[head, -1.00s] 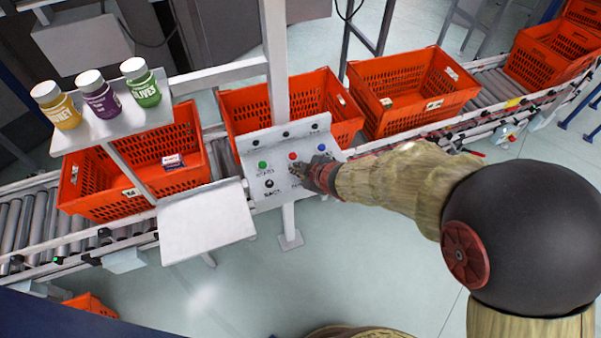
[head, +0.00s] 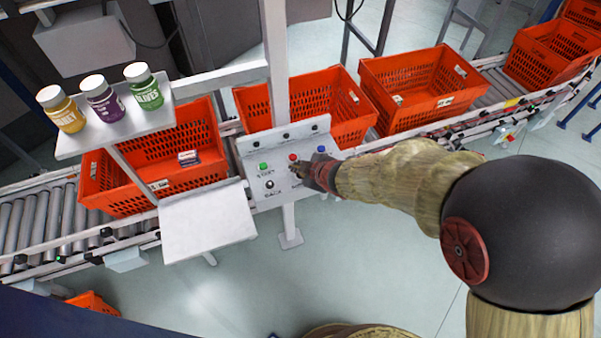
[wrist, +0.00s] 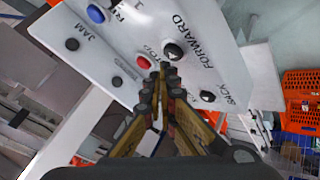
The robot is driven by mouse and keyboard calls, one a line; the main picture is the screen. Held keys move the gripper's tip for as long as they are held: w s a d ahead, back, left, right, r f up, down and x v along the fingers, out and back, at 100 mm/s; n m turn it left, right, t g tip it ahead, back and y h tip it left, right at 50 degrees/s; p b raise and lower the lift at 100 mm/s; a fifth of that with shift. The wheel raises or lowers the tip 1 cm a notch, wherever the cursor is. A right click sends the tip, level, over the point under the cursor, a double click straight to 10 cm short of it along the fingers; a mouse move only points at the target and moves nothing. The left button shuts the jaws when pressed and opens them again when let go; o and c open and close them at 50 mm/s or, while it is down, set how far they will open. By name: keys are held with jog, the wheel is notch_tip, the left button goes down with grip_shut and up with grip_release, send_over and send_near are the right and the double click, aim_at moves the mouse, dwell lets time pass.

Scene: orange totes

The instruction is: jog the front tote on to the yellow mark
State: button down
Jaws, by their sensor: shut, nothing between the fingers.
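Several orange totes stand in a row on the roller conveyor. One tote (head: 415,108) is the closest on the left of a small yellow mark (head: 512,102) on the near rail, with a gap between them. Behind it come a middle tote (head: 352,127) and a left tote (head: 120,190) holding a small box. My gripper (head: 303,172) is shut and empty at the sloped control panel (head: 258,188). In the wrist view its fingertips (wrist: 164,70) are at the lower edge of the black FORWARD button (wrist: 173,50); contact cannot be told.
A red button (wrist: 143,62) and a BACK button (wrist: 207,96) lie close to my fingertips. A shelf (head: 125,128) with three jars stands over the left tote. A blank white plate (head: 205,225) is left of the panel. More totes (head: 540,62) stand at far right.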

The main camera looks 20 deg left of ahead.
aim_at(299, 176)
jog(key=shift+r, duration=0.1)
notch_tip(299, 176, up, 5)
jog(key=p, duration=0.5)
jog(key=shift+d+f, duration=0.1)
jog(key=shift+f, duration=0.1)
dwell(0.5)
